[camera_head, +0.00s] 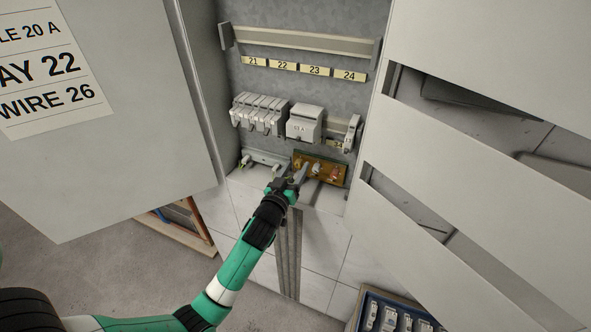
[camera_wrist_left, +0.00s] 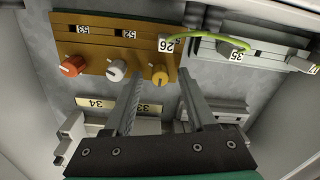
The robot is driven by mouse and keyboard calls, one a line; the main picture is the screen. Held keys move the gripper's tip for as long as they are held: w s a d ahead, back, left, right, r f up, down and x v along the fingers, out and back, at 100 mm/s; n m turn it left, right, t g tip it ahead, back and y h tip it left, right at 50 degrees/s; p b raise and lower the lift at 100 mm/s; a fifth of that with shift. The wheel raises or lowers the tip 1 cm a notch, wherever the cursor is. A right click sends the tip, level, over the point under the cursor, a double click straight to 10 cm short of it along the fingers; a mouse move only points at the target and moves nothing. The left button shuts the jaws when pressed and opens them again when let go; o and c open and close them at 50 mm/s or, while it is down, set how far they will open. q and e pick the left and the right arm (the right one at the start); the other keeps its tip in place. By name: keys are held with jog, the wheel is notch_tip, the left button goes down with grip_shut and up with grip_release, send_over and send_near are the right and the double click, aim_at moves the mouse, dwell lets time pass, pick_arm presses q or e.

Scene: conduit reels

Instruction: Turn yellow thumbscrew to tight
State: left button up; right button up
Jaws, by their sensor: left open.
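The yellow thumbscrew (camera_wrist_left: 159,75) shows in the left wrist view on a brass-coloured terminal block (camera_wrist_left: 100,42). A white thumbscrew (camera_wrist_left: 116,70) and an orange-red one (camera_wrist_left: 73,66) sit beside it in a row. My left gripper (camera_wrist_left: 160,82) is open, its two fingers pointing at the block with the yellow thumbscrew framed between them. I cannot tell how far the tips are from it. In the head view my left gripper (camera_head: 293,180) is at the block's left end and hides the yellow thumbscrew. My right gripper is not in view.
A grey terminal strip (camera_head: 266,157) with a green-yellow wire (camera_wrist_left: 222,42) lies beside the block. A row of grey breakers (camera_head: 259,114) and a larger module (camera_head: 305,124) sit above. Cabinet doors stand open left (camera_head: 110,120) and right (camera_head: 480,130). A blue crate (camera_head: 366,293) stands below.

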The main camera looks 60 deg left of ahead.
pick_arm(q)
grip_shut()
jog(key=shift+m, duration=0.3)
jog(key=m+p, duration=0.2)
jog(key=m, duration=0.3)
jog(key=shift+m, duration=0.3)
jog(key=m+p, duration=0.2)
jog(key=m, duration=0.4)
jog(key=shift+r, duration=0.1)
jog(key=m+p, duration=0.2)
jog(key=m, duration=0.4)
jog(key=shift+m, duration=0.4)
jog(key=m+p, duration=0.1)
jog(key=m, duration=0.4)
jog(key=shift+t, duration=0.3)
jog(key=shift+m, duration=0.3)
